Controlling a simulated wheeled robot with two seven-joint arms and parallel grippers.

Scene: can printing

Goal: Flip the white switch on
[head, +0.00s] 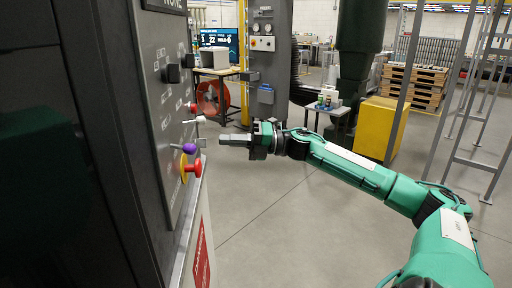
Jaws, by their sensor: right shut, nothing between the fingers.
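The white switch (198,120) is a small pale lever sticking out from the grey control panel (160,110) on the left. It sits below a small red button and above a purple knob. My right gripper (223,139) points left toward the panel, a little right of the white switch and slightly lower in the picture. Its fingers are shut with nothing between them. A gap shows between the fingertips and the switch, though depth is hard to judge. My left gripper is out of the picture.
Close to the switch are the red button (191,107), the purple knob (189,148) and a red mushroom button (193,167) on a yellow base. A black knob (173,73) is higher up. Open floor (290,220) lies right of the panel. A yellow box (380,130) stands farther back.

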